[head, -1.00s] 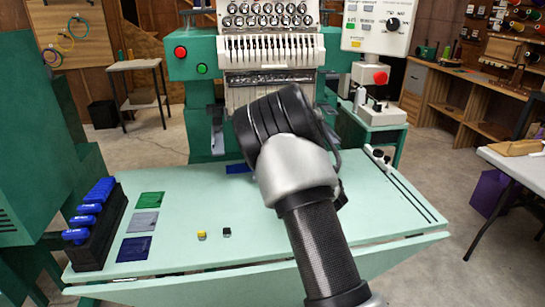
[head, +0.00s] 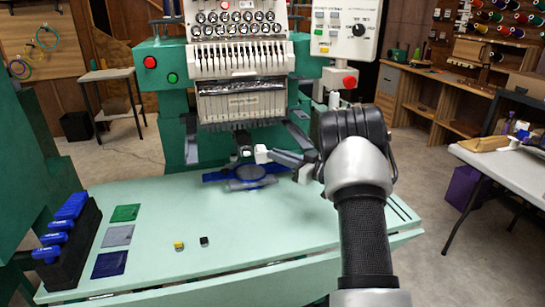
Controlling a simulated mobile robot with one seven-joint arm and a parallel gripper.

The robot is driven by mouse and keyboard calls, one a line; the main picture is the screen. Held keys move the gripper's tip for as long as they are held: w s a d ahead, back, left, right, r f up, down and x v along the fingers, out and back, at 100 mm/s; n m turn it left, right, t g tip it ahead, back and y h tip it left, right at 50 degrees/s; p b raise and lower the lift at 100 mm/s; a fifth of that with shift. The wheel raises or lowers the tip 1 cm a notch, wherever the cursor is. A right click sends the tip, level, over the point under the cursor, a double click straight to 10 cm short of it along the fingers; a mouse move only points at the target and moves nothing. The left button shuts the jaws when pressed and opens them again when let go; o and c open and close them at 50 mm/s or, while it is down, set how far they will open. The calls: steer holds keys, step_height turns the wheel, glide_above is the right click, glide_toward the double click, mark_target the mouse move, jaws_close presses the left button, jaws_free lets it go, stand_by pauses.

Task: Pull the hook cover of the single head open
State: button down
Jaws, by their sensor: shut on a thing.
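The single head (head: 242,60) of the embroidery machine stands upright at the back middle of the head view, with a row of needles along its lower edge. Below it, a small white piece at the end of the dark lower arm looks like the hook cover (head: 261,153). My gripper (head: 275,156) reaches in from the right, its grey fingers at this white piece, and it is shut on it. My arm hides part of the gripper. I cannot tell how far the cover stands open.
A black rack (head: 75,250) with blue-handled tools stands at the left. Coloured squares and two small blocks lie on the table. The table's middle is clear.

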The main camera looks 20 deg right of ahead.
steer(key=shift+w+a+r, duration=0.25)
steer(key=shift+w, duration=0.4)
steer(key=shift+y, duration=0.3)
steer(key=c, duration=2)
jaws_free()
steer(key=p+v, duration=0.3)
steer(key=v, duration=1.5)
steer(key=shift+d, duration=0.45)
